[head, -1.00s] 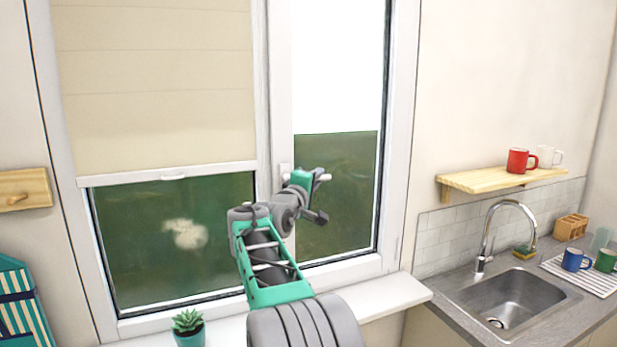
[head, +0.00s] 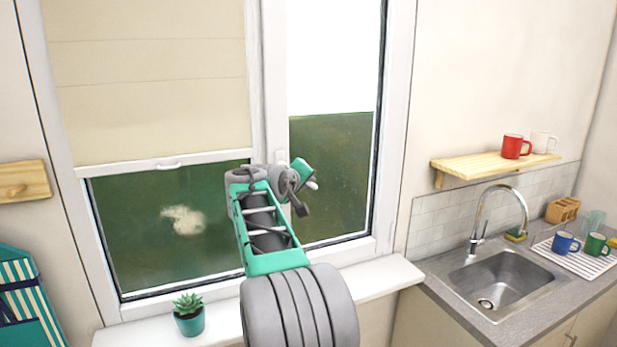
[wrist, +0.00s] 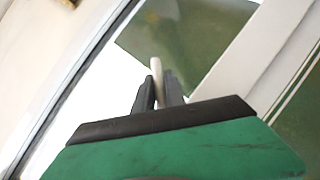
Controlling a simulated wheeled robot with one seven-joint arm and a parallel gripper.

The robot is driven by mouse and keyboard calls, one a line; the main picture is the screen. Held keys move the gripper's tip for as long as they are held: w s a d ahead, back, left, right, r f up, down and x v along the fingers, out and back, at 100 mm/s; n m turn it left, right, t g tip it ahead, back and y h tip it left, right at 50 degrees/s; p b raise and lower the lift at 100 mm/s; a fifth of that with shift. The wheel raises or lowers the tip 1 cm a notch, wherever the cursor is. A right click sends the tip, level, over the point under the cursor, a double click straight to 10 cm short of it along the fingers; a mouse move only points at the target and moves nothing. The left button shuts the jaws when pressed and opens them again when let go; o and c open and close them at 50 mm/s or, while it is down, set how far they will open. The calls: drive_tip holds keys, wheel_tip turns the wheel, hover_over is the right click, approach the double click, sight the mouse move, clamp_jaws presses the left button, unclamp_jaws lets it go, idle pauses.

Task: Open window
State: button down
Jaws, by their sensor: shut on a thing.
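In the head view, the handle's upper part (head: 283,158) shows on the middle post; my wrist hides the rest, along with my fingers.
A potted succulent (head: 188,316) stands on the white sill (head: 375,280) left of my arm. At right are a shelf (head: 490,168) with a red mug (head: 514,146), a sink (head: 500,285) and its tap (head: 485,215).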

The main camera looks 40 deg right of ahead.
drive_tip(key=shift+f, duration=0.1)
idle(0.3)
drive_tip(key=c, duration=1.4)
unclamp_jaws()
drive_tip(key=shift+a, duration=0.1)
drive_tip(key=b+v, duration=0.2)
drive_tip(key=v, duration=0.5)
drive_tip(key=shift+s+a+r, duration=0.1)
drive_tip(key=shift+a+r, duration=0.15)
drive_tip(key=shift+a, duration=0.1)
